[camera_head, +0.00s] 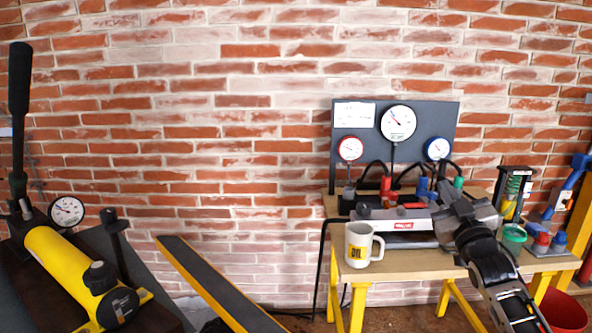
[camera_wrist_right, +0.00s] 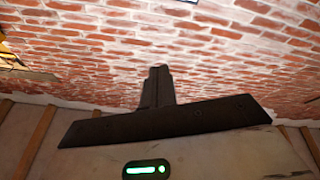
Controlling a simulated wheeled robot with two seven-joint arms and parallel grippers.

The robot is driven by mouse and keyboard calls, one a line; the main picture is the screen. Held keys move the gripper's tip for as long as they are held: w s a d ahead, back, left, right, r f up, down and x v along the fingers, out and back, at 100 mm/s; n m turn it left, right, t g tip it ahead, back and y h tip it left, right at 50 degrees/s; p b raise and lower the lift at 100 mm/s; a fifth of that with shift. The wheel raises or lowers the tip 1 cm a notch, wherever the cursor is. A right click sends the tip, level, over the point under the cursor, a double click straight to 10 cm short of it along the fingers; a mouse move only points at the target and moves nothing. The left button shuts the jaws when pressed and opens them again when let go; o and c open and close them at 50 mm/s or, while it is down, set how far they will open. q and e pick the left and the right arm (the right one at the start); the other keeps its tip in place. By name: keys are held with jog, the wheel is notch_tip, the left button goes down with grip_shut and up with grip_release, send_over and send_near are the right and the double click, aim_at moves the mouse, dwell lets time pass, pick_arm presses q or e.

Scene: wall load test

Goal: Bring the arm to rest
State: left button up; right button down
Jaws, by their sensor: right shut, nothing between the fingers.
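My right gripper (camera_head: 450,190) is in front of the wooden workbench and the gauge board in the head view. Its arm comes in from the lower right, and the gripper covers part of a grey machine on the bench. In the right wrist view the dark fingers (camera_wrist_right: 158,85) of my right gripper are together, with nothing between them, and the brick wall lies beyond. I cannot tell how far the gripper is from the bench items behind it. My left gripper does not show.
The workbench (camera_head: 400,265) on yellow legs holds a white mug (camera_head: 360,245), a grey machine (camera_head: 395,222) and a gauge board (camera_head: 370,130). A red bucket (camera_head: 565,310) stands at the lower right. A yellow pump (camera_head: 75,270) with a long black handle is at the left.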

notch_tip(320, 180, down, 8)
jog(key=w+d+m+g+h, duration=0.1)
jog(key=d+m+g+h, duration=0.2)
jog(key=g, duration=0.2)
jog(key=s+a+f+n+g+y, duration=0.1)
jog(key=s+a+f, duration=0.35)
jog(key=f, duration=0.25)
jog(key=s+a+f+g+y, duration=0.1)
jog(key=s+a+f, duration=0.35)
jog(key=f, duration=0.25)
jog(key=s+a+f+g+y, duration=0.1)
jog(key=s+a+f, duration=0.2)
jog(key=s, duration=0.6)
jog(key=s+a+f+g+y, duration=0.1)
jog(key=s+a+f, duration=0.2)
jog(key=s, duration=0.7)
jog(key=s+a+f+g+y, duration=0.1)
jog(key=s+a+f+g, duration=0.1)
jog(key=s+a, duration=0.4)
jog(key=s+f, duration=0.1)
jog(key=s, duration=0.3)
jog(key=shift+m+y, duration=0.4)
